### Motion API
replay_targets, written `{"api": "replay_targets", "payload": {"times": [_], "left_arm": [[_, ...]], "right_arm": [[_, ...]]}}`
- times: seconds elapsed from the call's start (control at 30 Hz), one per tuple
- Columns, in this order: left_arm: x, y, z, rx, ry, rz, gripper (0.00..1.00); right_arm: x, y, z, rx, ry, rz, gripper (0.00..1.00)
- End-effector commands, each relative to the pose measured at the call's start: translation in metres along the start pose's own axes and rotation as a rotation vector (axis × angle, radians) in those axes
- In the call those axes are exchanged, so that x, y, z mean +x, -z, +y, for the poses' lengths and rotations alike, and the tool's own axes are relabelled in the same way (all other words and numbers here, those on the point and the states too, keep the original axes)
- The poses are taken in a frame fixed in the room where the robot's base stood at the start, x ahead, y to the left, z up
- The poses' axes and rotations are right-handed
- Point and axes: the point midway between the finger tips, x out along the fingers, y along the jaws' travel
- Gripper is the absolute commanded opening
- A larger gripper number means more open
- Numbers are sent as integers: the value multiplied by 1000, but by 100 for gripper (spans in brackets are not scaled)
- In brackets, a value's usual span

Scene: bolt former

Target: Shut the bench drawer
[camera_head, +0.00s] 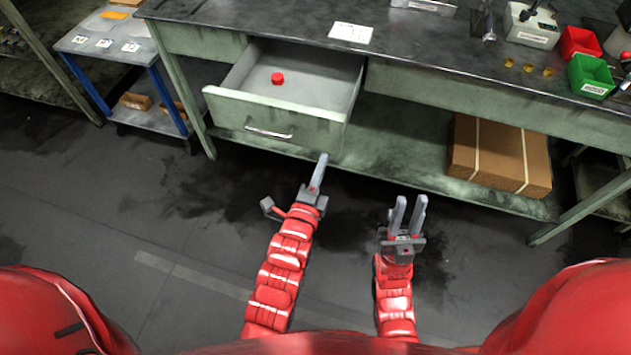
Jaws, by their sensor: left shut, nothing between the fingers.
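The bench drawer (232,108) is pulled out from the left part of the green workbench. Its front faces me and carries a metal bar handle (268,132). A small red round object (277,78) lies inside on the drawer floor. My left gripper (322,158) is shut and empty, with its fingertips just in front of and below the right end of the drawer front; I cannot tell whether they touch it. My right gripper (411,202) is open and empty, lower and to the right, over the floor in front of the bench.
The bench top (440,50) holds a white paper (350,33), a red bin (580,42) and a green bin (590,76). A strapped cardboard box (499,155) sits on the lower shelf at right. A blue-framed cart (120,60) stands at left. The floor in front is clear.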

Motion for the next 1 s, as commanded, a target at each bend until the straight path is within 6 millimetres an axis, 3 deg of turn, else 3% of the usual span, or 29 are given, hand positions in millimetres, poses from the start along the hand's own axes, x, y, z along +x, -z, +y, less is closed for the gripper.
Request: {"api": "replay_targets", "payload": {"times": [0.1, 0.3, 0.83, 1.0], "left_arm": [[22, -1, -3, -2, 4, -2, 0], [44, 0, -2, -2, 3, -1, 0], [51, 0, -1, -2, 4, 0, 0], [64, 0, -1, -1, 5, 1, 0]], "right_arm": [[1, 0, 0, 0, 0, 0, 27], [2, 0, 0, 0, 0, 0, 27], [2, 0, 0, 0, 0, 0, 27], [-1, 0, 0, 0, 0, 0, 27]]}}
